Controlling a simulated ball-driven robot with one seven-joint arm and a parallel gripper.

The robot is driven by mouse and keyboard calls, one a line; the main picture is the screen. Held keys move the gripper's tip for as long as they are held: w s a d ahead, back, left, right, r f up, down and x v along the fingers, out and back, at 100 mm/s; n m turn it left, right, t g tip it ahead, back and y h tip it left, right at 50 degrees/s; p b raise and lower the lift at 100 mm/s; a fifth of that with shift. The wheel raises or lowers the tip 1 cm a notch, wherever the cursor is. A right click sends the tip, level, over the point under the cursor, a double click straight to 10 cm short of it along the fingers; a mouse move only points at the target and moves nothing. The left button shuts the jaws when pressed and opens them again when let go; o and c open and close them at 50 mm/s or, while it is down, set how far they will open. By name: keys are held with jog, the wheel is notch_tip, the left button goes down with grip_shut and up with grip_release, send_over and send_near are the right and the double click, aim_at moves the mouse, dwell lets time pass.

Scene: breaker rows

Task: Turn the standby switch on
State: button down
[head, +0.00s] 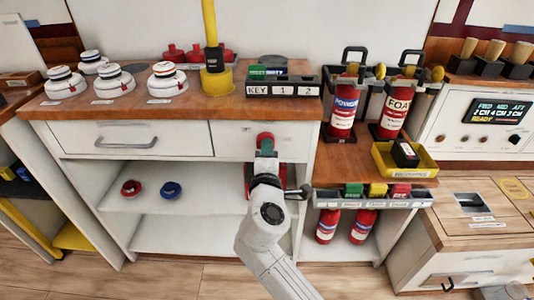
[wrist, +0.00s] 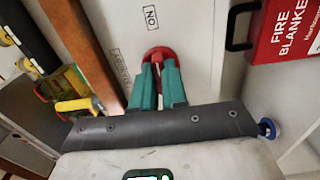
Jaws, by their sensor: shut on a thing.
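The red standby switch (head: 265,139) is on the white cabinet front just below the wooden counter, right of the drawer. In the wrist view the red switch (wrist: 158,52) shows against a white panel, with an "ON" label near it and a second label too blurred to read surely. My gripper (head: 266,149) reaches up to the switch. In the wrist view its teal fingers (wrist: 160,72) are closed around the switch's red part. The fingers hide part of the switch, so its exact angle is hard to tell.
A red fire blanket box (wrist: 283,30) is close beside the panel in the wrist view. A red ring (head: 131,188) and blue ring (head: 171,189) lie on the shelf. Fire extinguishers (head: 343,112) and a yellow tray (head: 425,168) stand to the right.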

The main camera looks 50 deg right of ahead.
jog(key=shift+f, duration=0.1)
dwell(0.3)
jog(key=c, duration=1.2)
grip_release()
jog(key=shift+o, duration=0.2)
jog(key=v, duration=1)
jog(key=shift+s+a+p, duration=0.3)
jog(key=shift+p, duration=0.15)
